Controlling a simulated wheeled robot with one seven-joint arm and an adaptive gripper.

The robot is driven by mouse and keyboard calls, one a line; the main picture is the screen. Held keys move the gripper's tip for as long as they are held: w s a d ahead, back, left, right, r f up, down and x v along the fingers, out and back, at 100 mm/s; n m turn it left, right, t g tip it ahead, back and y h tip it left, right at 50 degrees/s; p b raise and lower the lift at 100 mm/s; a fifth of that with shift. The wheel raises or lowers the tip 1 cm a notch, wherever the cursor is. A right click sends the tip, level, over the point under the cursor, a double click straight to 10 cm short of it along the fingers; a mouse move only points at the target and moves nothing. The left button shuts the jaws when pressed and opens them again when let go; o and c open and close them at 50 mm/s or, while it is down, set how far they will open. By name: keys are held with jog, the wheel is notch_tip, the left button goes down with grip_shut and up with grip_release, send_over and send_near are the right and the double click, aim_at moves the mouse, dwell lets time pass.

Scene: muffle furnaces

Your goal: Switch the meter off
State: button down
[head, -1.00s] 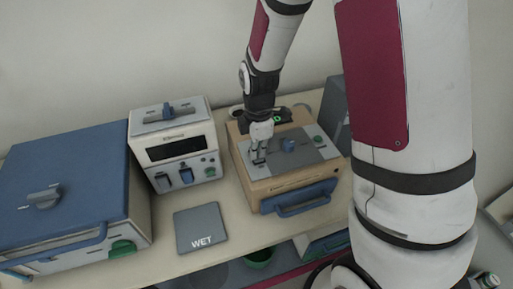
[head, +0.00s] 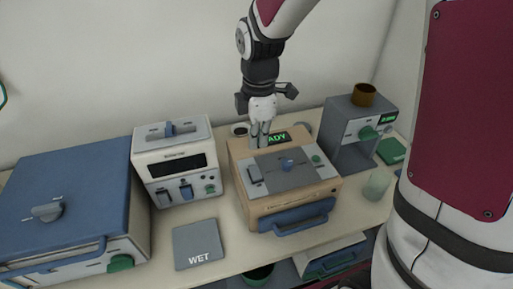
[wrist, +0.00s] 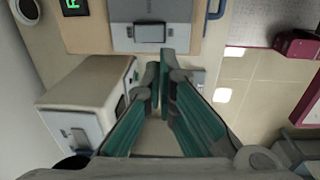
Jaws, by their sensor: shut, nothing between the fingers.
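No device carries a readable "meter" label. The tan box (head: 245,190) has a grey top plate with a dark rocker switch (head: 254,174), a blue knob (head: 287,163) and a green button. Its lit green display (head: 279,138) reads "ADY", the rest hidden by my gripper. The switch also shows in the wrist view (wrist: 150,33); which way it is tipped I cannot tell. The white box (head: 144,158) beside it has a dark display (head: 182,165) and two blue-grey switches. My gripper (head: 261,143) is shut and empty, above the tan box's back left, apart from the switch.
A large blue-topped box (head: 85,190) stands at the left. A grey plate marked WET (head: 196,240) lies in front of the white box. A grey device (head: 350,155) with an orange-brown cup (head: 364,94) and a green display stands right, near a pale translucent cup (head: 377,185).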

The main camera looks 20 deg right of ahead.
aim_at(254, 169)
jog(key=shift+r, duration=0.3)
jog(key=shift+w+d+r+t, duration=0.15)
jog(key=shift+w+r+t, duration=0.15)
jog(key=shift+w+t, duration=0.3)
jog(key=shift+f, duration=0.15)
jog(key=f, duration=0.4)
jog(key=w+f, duration=0.1)
jog(key=f, duration=0.3)
jog(key=w+f, duration=0.1)
jog(key=f, duration=0.4)
jog(key=shift+f+p, duration=0.1)
jog(key=shift+p, duration=0.2)
jog(key=shift+f, duration=0.2)
